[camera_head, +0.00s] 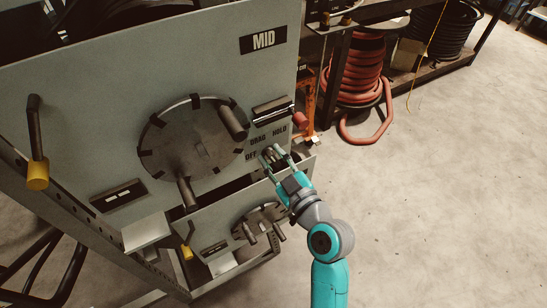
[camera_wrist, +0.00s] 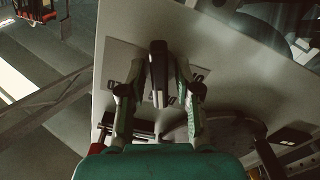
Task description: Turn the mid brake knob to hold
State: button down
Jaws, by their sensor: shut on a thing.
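The mid brake knob (camera_wrist: 157,72) is a dark bar-shaped handle on the grey panel under the MID sign. In the wrist view it stands between the two fingers of my gripper (camera_wrist: 159,88), which is shut on it. In the head view my gripper (camera_head: 273,157) reaches the panel from the lower right, and its fingers hide most of the knob. The labels OFF, DRAG and HOLD (camera_head: 280,131) run in an arc above and left of it. Which label the knob points at I cannot tell.
A large round disc (camera_head: 185,145) with protruding handles is left of the knob. A small red-ended lever (camera_head: 299,119) is at the panel's right edge. A smaller disc (camera_head: 259,224) sits below. A red hose coil (camera_head: 362,75) stands behind. The floor at right is clear.

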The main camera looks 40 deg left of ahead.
jog(key=m, duration=1)
jog(key=shift+w, duration=0.1)
jog(key=shift+m, duration=0.4)
jog(key=c, duration=1.1)
grip_release()
jog(key=shift+c, duration=0.2)
jog(key=shift+d, duration=0.15)
jog(key=v, duration=1.1)
jog(key=shift+s+d, duration=0.2)
jog(key=shift+d, duration=0.15)
